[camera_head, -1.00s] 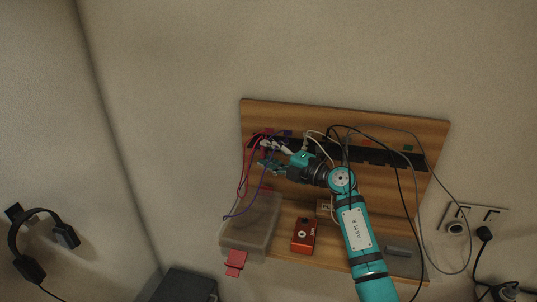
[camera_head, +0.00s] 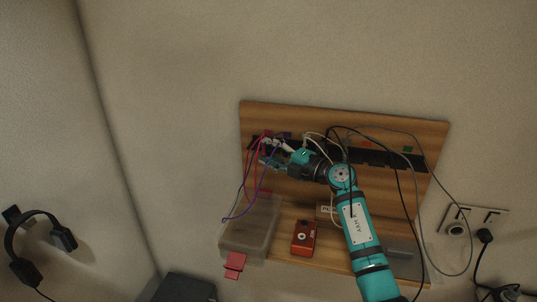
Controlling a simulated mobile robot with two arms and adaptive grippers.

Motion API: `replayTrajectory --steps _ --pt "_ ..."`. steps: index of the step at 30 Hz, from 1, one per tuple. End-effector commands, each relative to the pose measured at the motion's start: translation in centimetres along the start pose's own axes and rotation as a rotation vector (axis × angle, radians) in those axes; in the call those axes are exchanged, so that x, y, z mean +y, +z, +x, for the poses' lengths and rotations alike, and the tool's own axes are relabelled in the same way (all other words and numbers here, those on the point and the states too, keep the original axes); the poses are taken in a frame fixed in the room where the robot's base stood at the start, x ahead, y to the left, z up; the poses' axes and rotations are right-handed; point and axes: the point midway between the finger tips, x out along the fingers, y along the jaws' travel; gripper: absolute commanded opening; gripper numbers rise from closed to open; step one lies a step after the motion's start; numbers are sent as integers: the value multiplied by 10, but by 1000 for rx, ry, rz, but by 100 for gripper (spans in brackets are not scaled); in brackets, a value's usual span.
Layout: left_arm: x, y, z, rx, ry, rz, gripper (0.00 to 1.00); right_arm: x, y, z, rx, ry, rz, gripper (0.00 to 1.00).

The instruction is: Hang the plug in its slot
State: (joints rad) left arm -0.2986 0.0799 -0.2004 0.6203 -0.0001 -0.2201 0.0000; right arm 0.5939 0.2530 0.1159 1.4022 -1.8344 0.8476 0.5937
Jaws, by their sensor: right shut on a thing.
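The wooden board (camera_head: 345,114) on the wall carries a dark slotted strip (camera_head: 370,156) along its upper part. My right gripper (camera_head: 266,153) is at the left end of this strip, shut on the plug. The plug is too small and too covered by the fingers to make out clearly. A purple cable (camera_head: 262,180) and a red cable (camera_head: 244,185) hang down beside the fingers. I cannot tell whether the plug touches a slot. My left gripper is not in view.
Below the strip, a shelf holds a clear bin (camera_head: 247,232) with a red tag (camera_head: 234,265), an orange device (camera_head: 304,238) and a grey item (camera_head: 400,248). Black, grey and white cables loop around my right arm. A headset (camera_head: 40,240) hangs at left; wall sockets (camera_head: 474,217) are at right.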

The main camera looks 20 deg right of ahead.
Motion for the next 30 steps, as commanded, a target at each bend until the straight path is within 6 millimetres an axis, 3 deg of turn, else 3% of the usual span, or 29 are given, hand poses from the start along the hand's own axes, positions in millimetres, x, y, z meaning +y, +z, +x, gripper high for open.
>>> replayTrajectory --steps 1,25,26,30 --pt "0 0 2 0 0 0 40 -13 2 -1 -3 -19 19 25" --pt "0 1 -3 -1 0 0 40 -17 0 0 1 -20 23 25" --pt "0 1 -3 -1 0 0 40 -17 0 0 2 -20 23 43" --pt "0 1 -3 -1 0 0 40 -17 0 0 2 -21 22 62"
